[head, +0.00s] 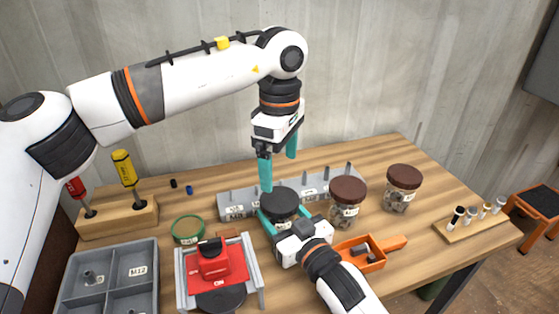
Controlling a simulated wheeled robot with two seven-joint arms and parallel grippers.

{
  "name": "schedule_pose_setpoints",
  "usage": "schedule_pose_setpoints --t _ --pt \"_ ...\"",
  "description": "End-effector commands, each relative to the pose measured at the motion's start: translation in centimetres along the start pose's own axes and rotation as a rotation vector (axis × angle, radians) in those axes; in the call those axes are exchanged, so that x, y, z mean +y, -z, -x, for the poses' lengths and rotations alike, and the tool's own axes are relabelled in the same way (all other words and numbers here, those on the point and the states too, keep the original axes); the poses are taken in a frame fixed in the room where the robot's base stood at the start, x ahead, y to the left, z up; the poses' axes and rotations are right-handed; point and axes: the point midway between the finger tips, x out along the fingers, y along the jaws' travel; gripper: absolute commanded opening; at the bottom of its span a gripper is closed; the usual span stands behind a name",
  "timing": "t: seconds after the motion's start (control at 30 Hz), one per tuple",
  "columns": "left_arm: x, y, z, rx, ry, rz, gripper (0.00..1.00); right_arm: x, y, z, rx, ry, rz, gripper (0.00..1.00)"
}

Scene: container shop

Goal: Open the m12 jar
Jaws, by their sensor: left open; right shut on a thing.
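A jar with a black lid (281,203) stands in the middle of the table. My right gripper (281,219) has its teal fingers around this jar from the front, below the lid, and is shut on it. The jar's body and any label are mostly hidden by the fingers and hand. My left gripper (279,173) is open and points down above and just behind the black lid, holding nothing. Two brown-lidded jars, a nearer one (345,216) and a farther one (399,200), stand to the right. I cannot read which jar is m12.
A grey rack with pegs (236,207) lies behind the black-lidded jar. A red device (214,263) and a grey divided tray (105,245) are at left. A screwdriver block (117,221) stands at back left.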

Motion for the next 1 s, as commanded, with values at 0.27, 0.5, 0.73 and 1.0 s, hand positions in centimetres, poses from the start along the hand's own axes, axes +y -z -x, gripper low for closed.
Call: schedule_pose_setpoints --t 0.27,0.5,0.73,1.0 --pt "0.0 0.0 0.0 0.000 0.001 -0.643 0.92 0.0 0.1 0.0 0.003 0.000 0.001 0.00" --pt "0.0 0.0 0.0 0.000 0.001 -1.065 0.92 0.0 0.1 0.0 0.003 0.000 0.001 0.00" --pt "0.0 0.0 -0.3 0.001 0.000 -1.220 0.92 0.0 0.1 0.0 0.003 0.000 0.001 0.00" --pt "0.0 0.0 -4.0 0.002 -0.002 -1.228 0.92 0.0 0.1 0.0 0.003 0.000 0.001 0.00"
